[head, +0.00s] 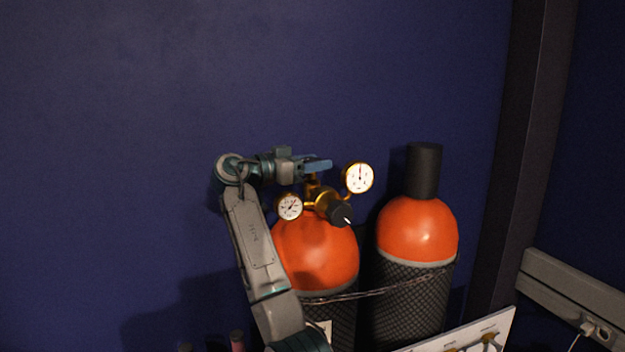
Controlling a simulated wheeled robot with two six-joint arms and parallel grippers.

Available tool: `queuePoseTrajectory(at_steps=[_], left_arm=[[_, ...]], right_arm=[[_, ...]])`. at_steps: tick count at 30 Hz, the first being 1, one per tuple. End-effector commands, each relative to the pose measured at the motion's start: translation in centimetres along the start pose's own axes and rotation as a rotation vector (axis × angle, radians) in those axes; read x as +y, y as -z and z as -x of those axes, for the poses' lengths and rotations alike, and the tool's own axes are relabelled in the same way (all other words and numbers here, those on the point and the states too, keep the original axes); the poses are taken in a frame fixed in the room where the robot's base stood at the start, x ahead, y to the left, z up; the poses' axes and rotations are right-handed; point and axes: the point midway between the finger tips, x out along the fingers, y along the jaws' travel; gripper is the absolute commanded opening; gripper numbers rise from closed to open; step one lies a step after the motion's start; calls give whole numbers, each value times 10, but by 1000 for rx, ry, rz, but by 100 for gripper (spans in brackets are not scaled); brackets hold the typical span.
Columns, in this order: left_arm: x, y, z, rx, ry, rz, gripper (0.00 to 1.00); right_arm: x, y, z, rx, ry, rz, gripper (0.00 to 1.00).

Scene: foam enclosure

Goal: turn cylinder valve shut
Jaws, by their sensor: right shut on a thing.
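An orange gas cylinder (315,255) stands upright against the dark blue wall, with a brass valve and regulator (324,198) on top. The regulator carries two round white gauges, a larger one (359,177) at right and a smaller one (289,207) at left, and a black knob (341,213) in front. My right gripper (317,166) reaches in from the left, level above the brass valve, and is shut on the valve's top. The gripped part is mostly hidden by the fingers. My left gripper is not in view.
A second orange cylinder (417,232) with a black cap stands close on the right. A chain (375,292) runs across both. A white panel (470,332) lies at lower right, near a dark post (525,150) and a wall trunking (570,295). The wall above is clear.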

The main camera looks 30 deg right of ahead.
Motion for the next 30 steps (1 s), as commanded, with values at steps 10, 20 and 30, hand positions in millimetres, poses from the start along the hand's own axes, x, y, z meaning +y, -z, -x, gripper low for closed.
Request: queuePoseTrajectory(at_steps=[10, 20, 30], left_arm=[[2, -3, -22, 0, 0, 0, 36], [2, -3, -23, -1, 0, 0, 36], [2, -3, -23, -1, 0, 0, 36]], right_arm=[[0, 0, 0, 1, -268, 2, 26], [0, 1, 0, 1, -405, 1, 26], [0, 1, 0, 0, -432, -1, 26]])
